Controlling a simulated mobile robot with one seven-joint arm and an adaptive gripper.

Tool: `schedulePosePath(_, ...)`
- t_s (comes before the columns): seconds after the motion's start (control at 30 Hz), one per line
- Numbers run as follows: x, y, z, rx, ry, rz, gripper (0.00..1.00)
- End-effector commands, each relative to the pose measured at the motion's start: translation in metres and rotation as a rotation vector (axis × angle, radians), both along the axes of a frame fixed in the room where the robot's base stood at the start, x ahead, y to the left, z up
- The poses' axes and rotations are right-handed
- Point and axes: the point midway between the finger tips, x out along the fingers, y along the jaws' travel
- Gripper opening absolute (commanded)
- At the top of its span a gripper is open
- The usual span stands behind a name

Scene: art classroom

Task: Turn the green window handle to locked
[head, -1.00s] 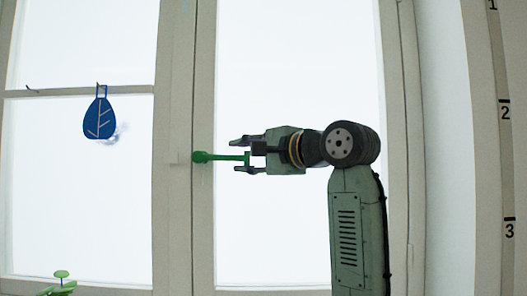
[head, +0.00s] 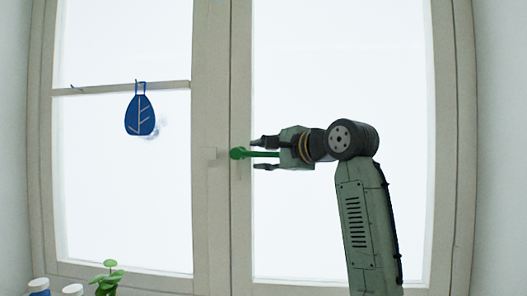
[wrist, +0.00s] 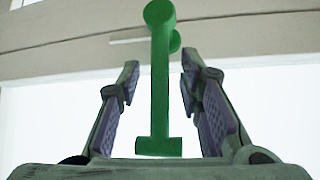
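The green window handle (head: 262,153) is fixed on the middle frame of the window and sticks out level to the right. In the wrist view the green handle (wrist: 160,85) runs lengthwise between the two fingers, with its free end near the palm. My gripper (head: 265,153) comes from the right with its fingers above and below the handle. My gripper (wrist: 158,88) is open, with a gap on each side of the handle, and neither finger visibly touches it.
A blue leaf-shaped ornament (head: 140,114) hangs from the bar on the left pane. The space around my gripper in front of the bright right pane is clear.

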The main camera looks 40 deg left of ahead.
Motion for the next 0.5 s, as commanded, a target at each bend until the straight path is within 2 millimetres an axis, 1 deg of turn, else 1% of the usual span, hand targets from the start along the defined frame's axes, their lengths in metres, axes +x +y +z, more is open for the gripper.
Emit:
schedulePosePath(0.23,0.0001,0.0008,-0.0005,0.000,0.000,0.000,0.33)
schedulePosePath(0.5,0.0000,0.0007,-0.0004,0.000,0.000,0.000,0.15)
